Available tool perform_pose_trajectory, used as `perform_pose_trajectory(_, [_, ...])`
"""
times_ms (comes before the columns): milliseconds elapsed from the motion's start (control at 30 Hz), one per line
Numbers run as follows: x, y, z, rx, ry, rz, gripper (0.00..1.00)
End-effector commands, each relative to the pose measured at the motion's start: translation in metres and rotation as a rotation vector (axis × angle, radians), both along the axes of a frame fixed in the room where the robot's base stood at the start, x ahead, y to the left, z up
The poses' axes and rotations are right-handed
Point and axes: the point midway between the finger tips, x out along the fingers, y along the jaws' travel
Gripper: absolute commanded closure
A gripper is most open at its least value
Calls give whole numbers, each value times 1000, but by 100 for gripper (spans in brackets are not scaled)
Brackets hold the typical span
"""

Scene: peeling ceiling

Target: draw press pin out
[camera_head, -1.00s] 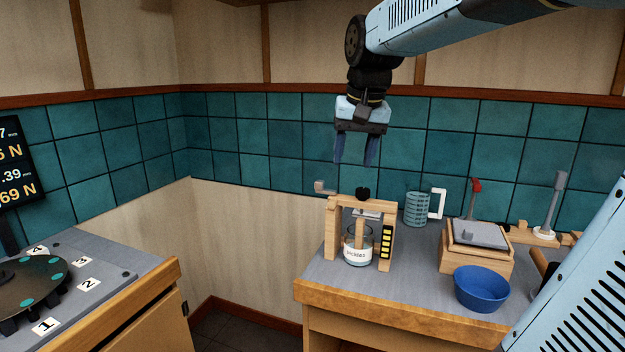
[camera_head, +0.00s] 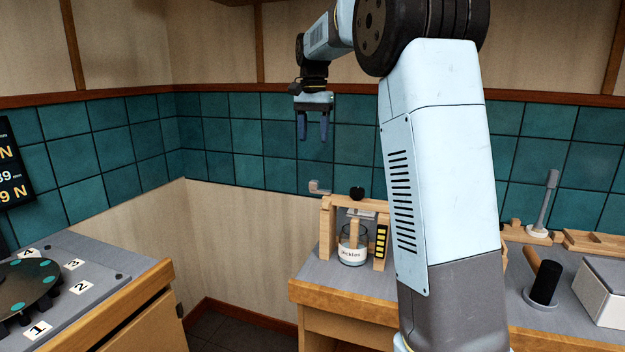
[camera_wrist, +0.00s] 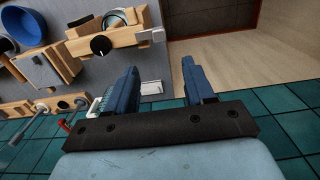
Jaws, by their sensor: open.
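The press (camera_head: 327,228) is a wooden frame on the right bench, with a black knob (camera_head: 357,193) on top. A labelled glass jar (camera_head: 352,252) stands inside it. A grey bent piece (camera_head: 318,187), which looks like the press pin, sticks out at the frame's upper left. It also shows as a pale piece in the wrist view (camera_wrist: 150,36), at the end of the press's top beam (camera_wrist: 118,40). My gripper (camera_head: 313,139) is open, empty and pointing down, well above the press and apart from it. Its two blue fingers show in the wrist view (camera_wrist: 160,66).
My arm hides part of the right bench. A blue bowl (camera_wrist: 25,22) lies beyond the press in the wrist view. A black-and-wood tool (camera_head: 544,280) and a white box (camera_head: 602,290) stand at right. A numbered turntable (camera_head: 28,282) is at left. The air around my gripper is clear.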

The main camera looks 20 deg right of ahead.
Motion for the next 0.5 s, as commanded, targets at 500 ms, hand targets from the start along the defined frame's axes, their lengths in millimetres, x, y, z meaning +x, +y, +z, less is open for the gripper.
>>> perform_pose_trajectory(500, [-1, 0, -81, 0, 2, 0, 47])
